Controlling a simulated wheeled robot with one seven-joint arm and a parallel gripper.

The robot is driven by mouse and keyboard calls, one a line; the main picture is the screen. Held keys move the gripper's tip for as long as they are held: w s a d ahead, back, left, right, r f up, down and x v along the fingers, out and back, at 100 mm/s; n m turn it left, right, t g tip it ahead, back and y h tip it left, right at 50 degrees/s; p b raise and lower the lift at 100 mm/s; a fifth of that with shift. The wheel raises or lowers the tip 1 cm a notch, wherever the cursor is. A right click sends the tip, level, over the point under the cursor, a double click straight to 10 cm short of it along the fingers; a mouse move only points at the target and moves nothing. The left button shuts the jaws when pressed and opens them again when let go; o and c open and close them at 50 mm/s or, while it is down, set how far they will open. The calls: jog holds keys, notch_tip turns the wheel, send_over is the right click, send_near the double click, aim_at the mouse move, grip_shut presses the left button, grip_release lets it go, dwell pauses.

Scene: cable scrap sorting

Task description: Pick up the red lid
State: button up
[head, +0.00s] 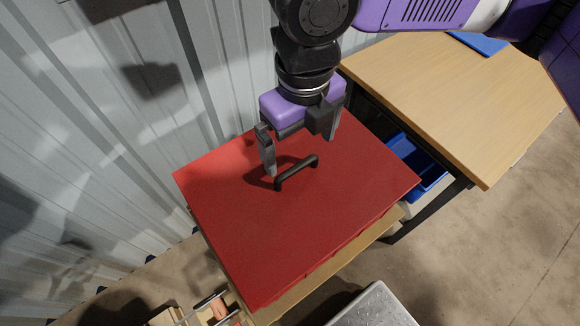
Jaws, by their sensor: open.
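The red lid (320,228) is a flat square panel with a dark bar handle (297,172) standing up near its middle. It lies on top of a box-like container, whose tan edge (345,258) shows below the lid's front right side. My gripper (300,155) points down over the lid, just behind the handle in the picture. Its jaws are apart and empty. The left finger (268,160) is close to the handle's left end; whether it touches cannot be told.
A corrugated metal wall (110,130) runs along the left and back. A wooden table (450,95) stands at the right, with a blue bin (430,180) under it. A grey metallic surface (375,308) and wooden pieces (165,317) are at the bottom. Open concrete floor (500,245) is at the right.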

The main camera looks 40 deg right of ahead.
aim_at(297, 166)
jog(key=shift+w+a+f+p, duration=0.1)
jog(key=shift+f+p, duration=0.1)
jog(key=shift+f, duration=1.5)
jog(key=shift+w+a+f+p, duration=0.1)
jog(key=shift+f+p, duration=0.1)
jog(key=shift+f, duration=1.5)
jog(key=c, duration=1.8)
